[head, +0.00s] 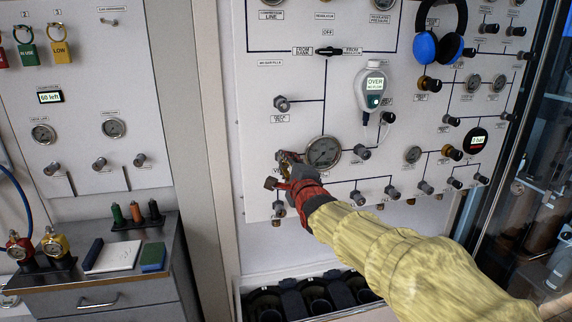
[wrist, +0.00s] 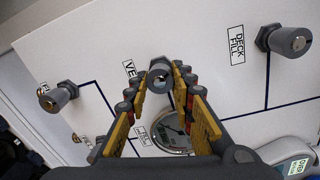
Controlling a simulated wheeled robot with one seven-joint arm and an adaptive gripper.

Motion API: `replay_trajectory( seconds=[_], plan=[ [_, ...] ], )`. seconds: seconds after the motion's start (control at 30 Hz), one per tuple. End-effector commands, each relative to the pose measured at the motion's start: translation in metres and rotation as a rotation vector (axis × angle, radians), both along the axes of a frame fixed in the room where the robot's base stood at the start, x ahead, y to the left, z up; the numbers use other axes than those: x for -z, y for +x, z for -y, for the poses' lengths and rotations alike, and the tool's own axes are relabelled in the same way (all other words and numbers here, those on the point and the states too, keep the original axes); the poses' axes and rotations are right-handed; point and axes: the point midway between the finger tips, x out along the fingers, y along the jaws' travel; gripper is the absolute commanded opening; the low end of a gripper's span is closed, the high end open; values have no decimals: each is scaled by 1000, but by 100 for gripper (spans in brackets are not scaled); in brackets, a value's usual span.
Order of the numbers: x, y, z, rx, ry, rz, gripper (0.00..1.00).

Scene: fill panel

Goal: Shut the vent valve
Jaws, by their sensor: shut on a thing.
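The vent valve (wrist: 160,72) is a small grey knob on the white panel, with a label starting "VE" beside it in the wrist view. My gripper (wrist: 160,84) has its yellow-padded fingers on both sides of the knob and is shut on it. In the head view my gripper (head: 284,164) reaches the panel left of a large round gauge (head: 323,151). It hides most of the valve there. I cannot tell how far the valve is turned.
The deck fill valve (head: 282,103) sits above my gripper, and other knobs line the panel's lower edge. A handheld meter (head: 373,88) reading "OVER" and blue headphones (head: 438,46) hang to the right. A grey cabinet (head: 110,300) stands at lower left.

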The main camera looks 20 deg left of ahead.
Motion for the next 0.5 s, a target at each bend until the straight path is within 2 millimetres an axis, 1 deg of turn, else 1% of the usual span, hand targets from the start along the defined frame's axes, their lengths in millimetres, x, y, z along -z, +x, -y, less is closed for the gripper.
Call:
replay_trajectory(
  seconds=[0.2,0.5],
  plan=[
    [1,0,0,1,165,-106,0],
    [3,0,0,1,345,-217,0]
  ],
)
